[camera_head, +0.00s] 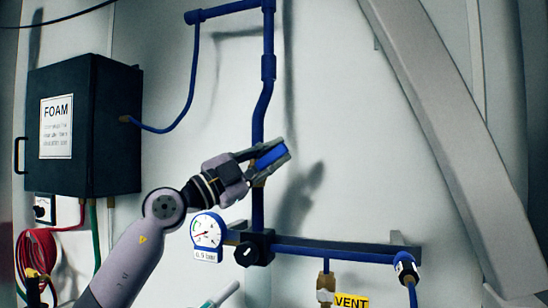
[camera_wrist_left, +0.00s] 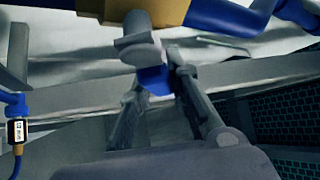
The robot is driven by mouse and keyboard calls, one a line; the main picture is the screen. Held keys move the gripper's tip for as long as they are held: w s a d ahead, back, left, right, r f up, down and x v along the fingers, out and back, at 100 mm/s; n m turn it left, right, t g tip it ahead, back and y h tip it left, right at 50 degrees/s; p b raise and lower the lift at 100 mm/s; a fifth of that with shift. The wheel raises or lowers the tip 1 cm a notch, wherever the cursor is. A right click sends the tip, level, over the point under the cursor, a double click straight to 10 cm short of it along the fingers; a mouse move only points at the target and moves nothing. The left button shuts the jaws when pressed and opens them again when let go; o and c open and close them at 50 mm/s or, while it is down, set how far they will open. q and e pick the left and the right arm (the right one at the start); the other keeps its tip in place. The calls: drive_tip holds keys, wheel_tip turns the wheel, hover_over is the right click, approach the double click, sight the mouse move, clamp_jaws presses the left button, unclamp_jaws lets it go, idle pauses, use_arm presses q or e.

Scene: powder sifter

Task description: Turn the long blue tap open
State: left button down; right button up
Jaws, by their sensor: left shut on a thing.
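The long blue tap (camera_head: 269,157) sits on the upright blue pipe (camera_head: 258,205) in the middle of the head view. My left gripper (camera_head: 274,155) comes in from the lower left and is shut on the blue tap handle, with its fingers tilted up to the right. In the left wrist view, my left gripper (camera_wrist_left: 160,85) has its fingers on either side of the blue handle (camera_wrist_left: 152,78). A brass valve body (camera_wrist_left: 160,10) shows above the handle. Much of the handle is hidden by the fingers. My right gripper is not in view.
A pressure gauge (camera_head: 207,231) and a black valve knob (camera_head: 253,248) sit just below. A horizontal bar carries a brass fitting (camera_head: 326,286) and VENT label (camera_head: 351,301). A dark FOAM box (camera_head: 100,130) hangs left; a grey beam (camera_head: 440,120) slants on the right.

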use_arm(q)
drive_tip(key=c, duration=1.5)
unclamp_jaws()
drive_tip(key=shift+v, duration=6.05)
drive_tip(key=shift+c, duration=0.4)
